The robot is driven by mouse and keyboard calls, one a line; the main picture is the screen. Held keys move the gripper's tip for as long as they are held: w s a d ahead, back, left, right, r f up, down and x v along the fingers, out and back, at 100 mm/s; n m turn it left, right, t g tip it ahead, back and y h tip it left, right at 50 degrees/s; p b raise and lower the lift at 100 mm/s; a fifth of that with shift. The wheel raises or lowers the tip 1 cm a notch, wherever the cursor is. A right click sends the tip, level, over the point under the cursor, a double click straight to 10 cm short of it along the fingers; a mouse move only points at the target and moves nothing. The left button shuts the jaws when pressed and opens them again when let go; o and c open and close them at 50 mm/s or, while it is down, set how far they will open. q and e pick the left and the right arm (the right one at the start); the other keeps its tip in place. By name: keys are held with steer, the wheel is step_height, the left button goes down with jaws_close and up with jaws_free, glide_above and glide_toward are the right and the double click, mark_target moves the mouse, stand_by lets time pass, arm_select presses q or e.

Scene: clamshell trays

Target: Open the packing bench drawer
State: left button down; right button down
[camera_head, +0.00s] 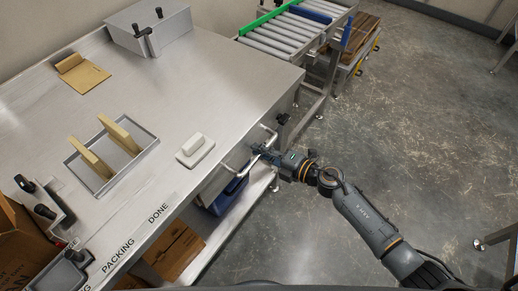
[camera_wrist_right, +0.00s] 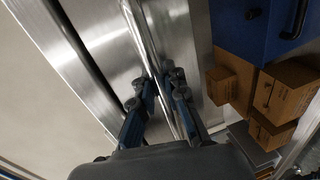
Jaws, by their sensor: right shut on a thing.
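The packing bench (camera_head: 195,100) is a steel table filling the left of the head view. Its drawer has a bar handle (camera_head: 240,170) on the bench's right-hand front side. My right gripper (camera_head: 260,151) reaches in from the right and is shut on the handle. In the right wrist view, the fingers of my right gripper (camera_wrist_right: 163,100) close around the bright metal handle bar (camera_wrist_right: 143,38), with the steel drawer front (camera_wrist_right: 105,35) behind it. The fingers partly hide the handle. I cannot tell from these frames how far the drawer stands out. My left gripper is not in view.
A tray (camera_head: 152,150) with upright tan pieces, a white block on a pad (camera_head: 195,150) and a grey box (camera_head: 150,30) stand on the bench. Cardboard boxes (camera_head: 172,248) and a blue bin (camera_head: 228,194) sit below. A roller conveyor (camera_head: 285,35) stands behind. The floor (camera_head: 430,130) at right is clear.

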steer(key=f+v, duration=0.2)
steer(key=v, duration=1.1)
steer(key=d+f+v, duration=0.1)
steer(key=f+v, duration=0.2)
steer(key=v, duration=1)
steer(key=shift+s+d+f+b, duration=0.2)
steer(key=shift+s+d+b, duration=0.05)
steer(key=shift+s+b, duration=0.2)
steer(key=c, duration=1.6)
jaws_free()
steer(key=shift+c, duration=0.2)
steer(key=v, duration=1.2)
steer(key=shift+f, duration=0.1)
